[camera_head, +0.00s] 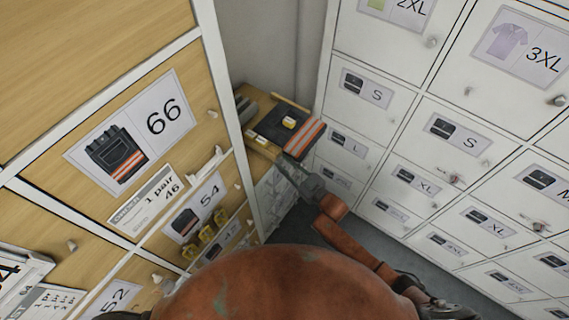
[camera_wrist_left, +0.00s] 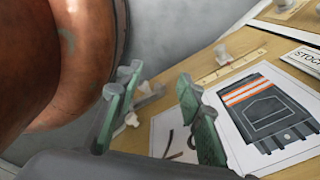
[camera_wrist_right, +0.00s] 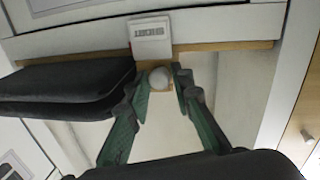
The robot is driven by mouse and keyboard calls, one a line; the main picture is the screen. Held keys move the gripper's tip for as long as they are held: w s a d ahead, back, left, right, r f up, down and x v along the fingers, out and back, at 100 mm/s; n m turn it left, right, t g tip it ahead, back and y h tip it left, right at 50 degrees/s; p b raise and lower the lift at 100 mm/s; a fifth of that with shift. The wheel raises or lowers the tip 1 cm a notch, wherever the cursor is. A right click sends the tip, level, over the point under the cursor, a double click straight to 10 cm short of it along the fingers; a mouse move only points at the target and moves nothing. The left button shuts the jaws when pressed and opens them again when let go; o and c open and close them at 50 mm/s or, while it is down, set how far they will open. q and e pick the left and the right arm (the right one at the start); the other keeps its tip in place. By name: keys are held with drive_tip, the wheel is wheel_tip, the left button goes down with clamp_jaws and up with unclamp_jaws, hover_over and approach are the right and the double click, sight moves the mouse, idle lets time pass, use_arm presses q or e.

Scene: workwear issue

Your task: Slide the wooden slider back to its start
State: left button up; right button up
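In the right wrist view a narrow wooden bar (camera_wrist_right: 225,46) crosses the top, with a white tag (camera_wrist_right: 151,38) reading "SHORT". A round pale knob (camera_wrist_right: 158,79) shows just below the tag; I take it as the slider's knob. My right gripper (camera_wrist_right: 162,84) has its green-padded fingers apart, one on each side of the knob, with a visible gap on the right. In the head view my right gripper (camera_head: 285,161) reaches to the bench's near edge; its fingertips are hard to make out. My left gripper (camera_wrist_left: 155,82) is open and empty beside the drawer fronts.
Folded dark workwear (camera_wrist_right: 65,88) lies left of the right fingers. The bench stands in the corner between the wooden drawer cabinet (camera_head: 85,70) and white lockers (camera_head: 385,85) with knobs. A marked strip with a pale knob (camera_wrist_left: 222,54) is on the drawer front. My body blocks the lower middle.

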clamp_jaws()
idle(0.3)
drive_tip(key=s+a+p, duration=0.4)
drive_tip(key=s+a, duration=0.3)
drive_tip(key=s, duration=0.3)
drive_tip(key=shift+a+f, duration=0.15)
drive_tip(key=shift+o, duration=0.5)
unclamp_jaws()
drive_tip(key=shift+o, duration=0.3)
drive_tip(key=shift+s, duration=0.1)
